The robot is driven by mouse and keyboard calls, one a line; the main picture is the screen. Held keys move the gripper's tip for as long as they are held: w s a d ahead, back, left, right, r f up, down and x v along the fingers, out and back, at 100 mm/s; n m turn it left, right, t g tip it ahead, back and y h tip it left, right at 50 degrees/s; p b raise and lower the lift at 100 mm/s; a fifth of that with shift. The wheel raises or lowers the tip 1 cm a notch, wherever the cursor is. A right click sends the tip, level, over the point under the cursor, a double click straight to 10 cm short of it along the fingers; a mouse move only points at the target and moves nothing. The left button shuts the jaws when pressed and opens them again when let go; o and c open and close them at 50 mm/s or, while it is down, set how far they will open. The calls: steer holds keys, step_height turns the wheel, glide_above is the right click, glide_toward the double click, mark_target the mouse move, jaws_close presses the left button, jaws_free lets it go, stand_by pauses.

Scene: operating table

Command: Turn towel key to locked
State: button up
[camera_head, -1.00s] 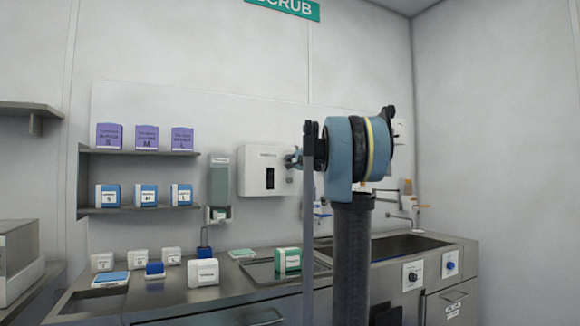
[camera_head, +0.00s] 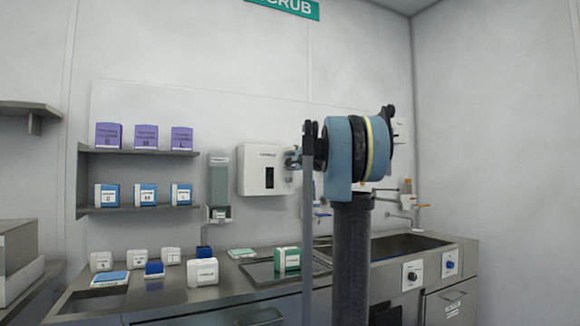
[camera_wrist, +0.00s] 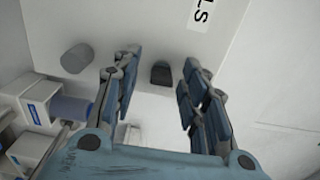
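The white towel dispenser (camera_head: 254,172) hangs on the back wall with a dark slot in its front. In the wrist view its pale face (camera_wrist: 150,28) fills the upper middle, with part of a label (camera_wrist: 201,13) ending in "LS". A small dark knob-like piece, possibly the key (camera_wrist: 161,74), shows between my fingers; its turn position cannot be read. My gripper (camera_wrist: 157,76) is open, with one finger on each side of that piece and gaps on both sides. In the head view my gripper (camera_head: 293,158) is at the dispenser's right side, partly hidden by my arm.
A grey cylinder (camera_wrist: 76,58) shows left of my fingers in the wrist view. A soap dispenser (camera_head: 219,182) hangs left of the towel dispenser. Shelves (camera_head: 140,152) with boxes stand farther left. The counter below holds several small boxes, a tray and a sink (camera_head: 395,246).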

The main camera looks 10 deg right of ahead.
steer(key=v, duration=1.1)
steer(key=shift+s, duration=0.35)
steer(key=shift+d, duration=0.1)
steer(key=s+a+f+n+g, duration=0.35)
steer(key=s+f, duration=0.35)
steer(key=f, duration=0.3)
steer(key=s+a+f+n+g+y, duration=0.1)
steer(key=s+a+f+n+g, duration=0.15)
steer(key=s+a+f, duration=0.45)
steer(key=s+a+f+n+g, duration=0.2)
steer(key=s+f+n+g, duration=0.15)
steer(key=s+f, duration=0.65)
steer(key=s+d+f+n+g+h, duration=0.1)
steer(key=s+d+f+h, duration=0.1)
steer(key=s+f, duration=0.5)
steer(key=s+d+f+n+g+h, duration=0.2)
steer(key=s+d+f, duration=0.2)
steer(key=s+f, duration=0.3)
steer(key=s+d+f+n+g+h, duration=0.2)
steer(key=s+f, duration=0.5)
steer(key=f, duration=0.8)
steer(key=shift+s+d+f+h, duration=0.2)
steer(key=shift+s+d+h, duration=0.1)
steer(key=shift+s+d, duration=0.1)
steer(key=shift+g, duration=0.25)
